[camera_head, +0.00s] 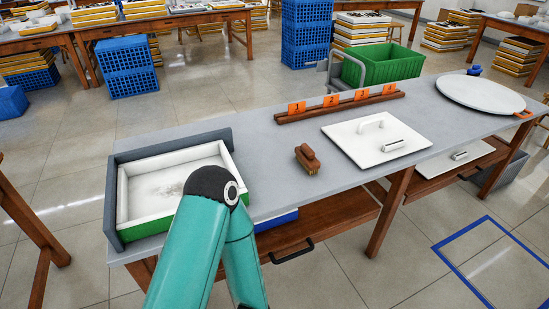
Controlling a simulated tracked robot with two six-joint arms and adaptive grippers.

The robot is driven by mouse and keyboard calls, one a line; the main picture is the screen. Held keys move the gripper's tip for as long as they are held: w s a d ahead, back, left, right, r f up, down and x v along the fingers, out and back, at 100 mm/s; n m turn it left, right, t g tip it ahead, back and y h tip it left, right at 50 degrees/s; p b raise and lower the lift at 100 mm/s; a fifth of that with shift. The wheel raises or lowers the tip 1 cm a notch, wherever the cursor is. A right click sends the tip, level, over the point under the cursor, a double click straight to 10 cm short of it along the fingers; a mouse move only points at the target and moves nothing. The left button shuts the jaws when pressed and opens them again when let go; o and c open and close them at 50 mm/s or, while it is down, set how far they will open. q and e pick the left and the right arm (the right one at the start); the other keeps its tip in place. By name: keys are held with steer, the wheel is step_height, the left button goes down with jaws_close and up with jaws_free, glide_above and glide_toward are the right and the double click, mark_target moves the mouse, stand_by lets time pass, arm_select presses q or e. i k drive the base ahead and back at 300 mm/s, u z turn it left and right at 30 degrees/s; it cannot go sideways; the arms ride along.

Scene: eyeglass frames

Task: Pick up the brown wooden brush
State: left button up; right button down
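The brown wooden brush (307,159) lies on the grey tabletop (262,175), near the table's front edge and left of a white board with a handle. It has a raised grip on top, and nothing touches it. A teal arm of mine with a dark joint rises from the bottom of the view, left of the brush. I cannot tell for sure which arm it is. Neither gripper shows in this view.
A white-lined tray (137,192) stands at the table's left end, partly hidden by my arm. The white board (349,136) lies right of the brush. Behind are a wooden strip with orange numbered tags (330,101) and a round white disc (478,94). The tabletop around the brush is clear.

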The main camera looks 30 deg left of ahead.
mark_target(304, 154)
steer(key=u, duration=0.25)
steer(key=i, duration=1)
steer(key=z, duration=0.05)
